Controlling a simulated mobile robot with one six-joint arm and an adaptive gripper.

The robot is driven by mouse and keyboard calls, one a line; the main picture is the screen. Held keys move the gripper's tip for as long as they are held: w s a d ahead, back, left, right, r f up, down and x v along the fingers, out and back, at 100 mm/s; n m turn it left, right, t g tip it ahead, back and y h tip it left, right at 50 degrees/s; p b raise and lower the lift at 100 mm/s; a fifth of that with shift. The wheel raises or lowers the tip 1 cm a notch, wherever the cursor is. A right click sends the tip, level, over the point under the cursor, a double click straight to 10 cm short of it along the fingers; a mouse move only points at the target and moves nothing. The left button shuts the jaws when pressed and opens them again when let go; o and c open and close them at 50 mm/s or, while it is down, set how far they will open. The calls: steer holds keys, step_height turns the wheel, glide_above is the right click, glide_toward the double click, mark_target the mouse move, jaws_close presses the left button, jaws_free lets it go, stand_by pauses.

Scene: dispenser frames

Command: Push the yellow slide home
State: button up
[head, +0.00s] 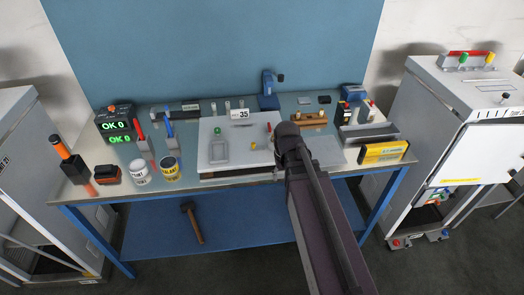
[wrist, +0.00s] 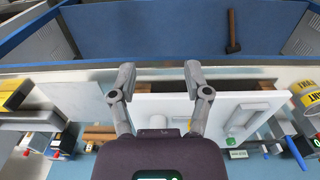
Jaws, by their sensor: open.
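The light grey dispenser board (head: 215,133) lies on the bench, with a "35" label at its back edge. A small yellow piece (head: 253,146), which looks like the yellow slide's end, shows near the board's middle front. A small red piece (head: 269,127) is behind it to the right. The board also shows in the wrist view (wrist: 205,103), under my gripper. My gripper (wrist: 158,76) is open and empty, its two fingers apart over the board's front edge area. In the head view my arm hides the gripper.
A white panel (head: 325,150) lies right of the board. A yellow box (head: 384,152) is at the bench's right end. A yellow can (head: 171,169) and a white can (head: 139,173) stand left. A hammer (head: 193,221) lies on the lower shelf.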

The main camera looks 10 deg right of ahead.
step_height(320, 180, up, 7)
steer(key=n+p, duration=0.2)
steer(key=p, duration=0.4)
glide_above(253, 143)
steer(key=shift+s+f, duration=0.1)
steer(key=shift+f, duration=0.1)
step_height(253, 143, down, 13)
steer(key=b, duration=1.3)
steer(key=shift+f, duration=0.15)
steer(key=shift+d, duration=0.1)
jaws_close()
